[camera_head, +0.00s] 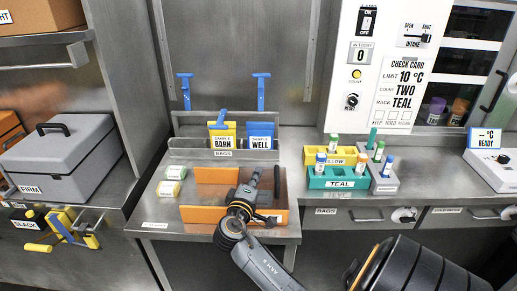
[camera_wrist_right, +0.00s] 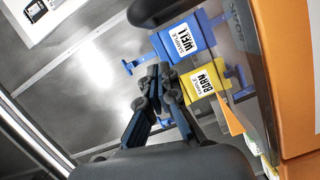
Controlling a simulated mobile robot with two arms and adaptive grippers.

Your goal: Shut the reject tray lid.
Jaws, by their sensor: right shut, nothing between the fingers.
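An orange tray (camera_head: 190,214) sits on the steel bench, with a low orange front wall and an upright orange panel (camera_head: 215,175) at its back. I cannot tell for sure which part is the lid; the label at the bench's front edge is too small to read. My right gripper (camera_head: 256,175) is over the tray's middle and hides part of it. In the right wrist view its fingers (camera_wrist_right: 159,72) are together and empty, with a large orange surface (camera_wrist_right: 285,65) to the right. Contact with the tray cannot be told. My left gripper is not in view.
Blue WELL (camera_head: 261,129) and yellow BARN (camera_head: 222,128) sample bags stand in a rack behind the tray. Two small pale boxes (camera_head: 169,188) lie left of it. Teal (camera_head: 318,181) and yellow tube racks (camera_head: 338,150) stand to the right. A grey case (camera_head: 62,150) is far left.

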